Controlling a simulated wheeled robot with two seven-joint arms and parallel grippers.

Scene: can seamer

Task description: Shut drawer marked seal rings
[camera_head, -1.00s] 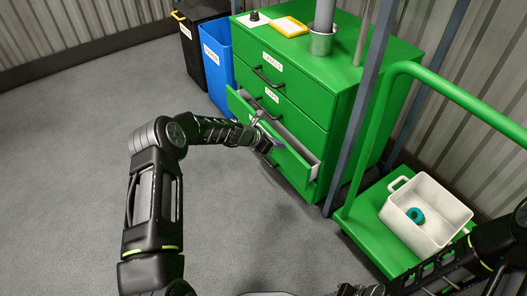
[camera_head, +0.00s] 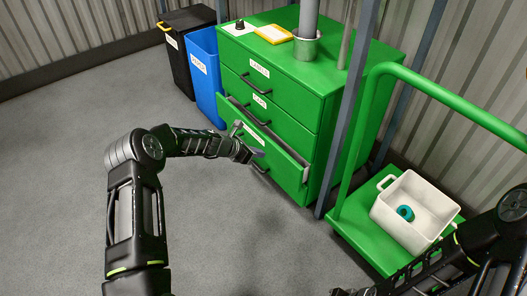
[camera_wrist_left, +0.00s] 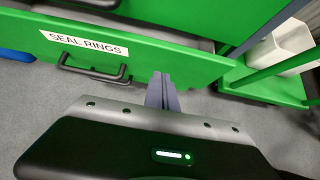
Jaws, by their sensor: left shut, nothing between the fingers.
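The drawer marked SEAL RINGS (camera_head: 285,158) is the lowest in the green cabinet and stands partly pulled out, with a gap above its front. In the left wrist view, its green front (camera_wrist_left: 195,65) carries the white label (camera_wrist_left: 84,43) and a black bar handle (camera_wrist_left: 92,68). My left gripper (camera_head: 248,152) is shut and empty in front of this drawer. In the left wrist view, its fingers (camera_wrist_left: 161,90) point at the front, right of the handle; I cannot tell whether they touch it. My right arm crosses the lower right; its gripper is not clear at the bottom edge.
The upper drawers (camera_head: 258,72) look shut. Blue (camera_head: 205,75) and black (camera_head: 184,55) bins stand left of the cabinet. A grey post (camera_head: 345,115) and a green cart (camera_head: 350,222) with a white box (camera_head: 425,218) stand to the right.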

